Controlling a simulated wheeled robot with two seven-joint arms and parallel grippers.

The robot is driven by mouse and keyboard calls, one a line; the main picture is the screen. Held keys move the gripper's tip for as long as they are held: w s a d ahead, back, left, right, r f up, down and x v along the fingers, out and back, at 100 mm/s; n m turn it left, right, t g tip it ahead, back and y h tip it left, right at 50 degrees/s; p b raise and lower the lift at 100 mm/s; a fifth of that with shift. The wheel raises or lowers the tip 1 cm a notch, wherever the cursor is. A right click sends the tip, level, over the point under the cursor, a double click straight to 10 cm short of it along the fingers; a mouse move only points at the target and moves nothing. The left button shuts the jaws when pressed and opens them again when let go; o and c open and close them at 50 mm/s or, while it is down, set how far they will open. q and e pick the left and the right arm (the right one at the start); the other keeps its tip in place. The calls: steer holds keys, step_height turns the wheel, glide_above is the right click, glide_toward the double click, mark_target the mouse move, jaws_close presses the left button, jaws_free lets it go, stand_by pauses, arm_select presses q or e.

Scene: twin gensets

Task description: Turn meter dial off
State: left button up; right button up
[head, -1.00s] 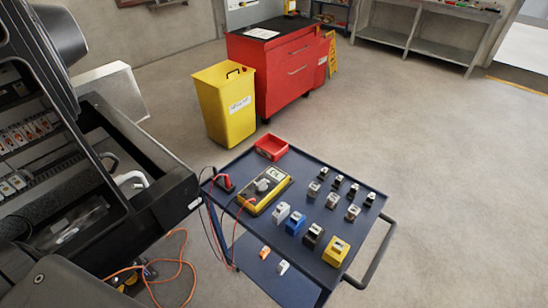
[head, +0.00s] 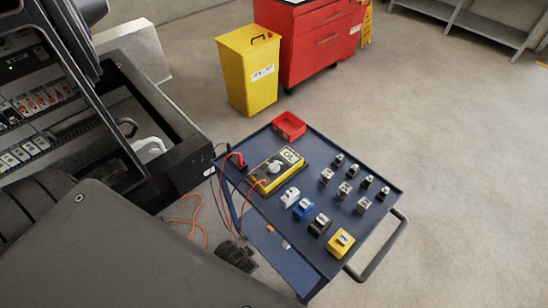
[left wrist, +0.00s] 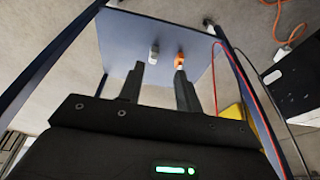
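The yellow meter (head: 262,187) lies on the blue cart's top (head: 265,215), near its left edge. Its display (head: 290,154) appears to read "OL". The round grey dial (head: 273,168) is on its face, but I cannot make out its setting. Red leads run to the meter. My left gripper (head: 237,255) is low beside the cart's left side, below the top and apart from the meter. In the left wrist view my left gripper (left wrist: 158,82) has its two fingers apart with nothing between them, facing the lower shelf (left wrist: 150,30). My right gripper is not in view.
A red tray (head: 289,126), several small blocks and a yellow block (head: 340,242) stand on the cart. The black genset frame (head: 175,165) is close at left. A yellow bin (head: 248,75) and red cabinet (head: 318,45) stand behind. Floor to the right is clear.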

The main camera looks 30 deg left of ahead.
arm_select(q)
steer(key=w+d+r+m+t+h+p, duration=0.1)
steer(key=w+d+r+m, duration=0.15)
steer(key=r, duration=1.15)
steer(key=w+d+r+m+t+p, duration=0.15)
steer(key=w+r, duration=0.25)
steer(key=r, duration=0.9)
steer(key=w+d+r+m+h, duration=0.35)
steer(key=w+d+m, duration=0.25)
steer(key=d+m, duration=0.4)
steer(key=w+d+r+m+h, duration=0.3)
steer(key=w+d+r+m, duration=0.15)
steer(key=d+m, duration=0.45)
steer(key=m+g+y, duration=0.6)
steer(key=m+y, duration=0.2)
steer(key=m, duration=0.5)
glide_above(274, 164)
step_height(274, 164, down, 10)
steer(key=shift+f+b, duration=0.15)
steer(key=shift+b, duration=0.2)
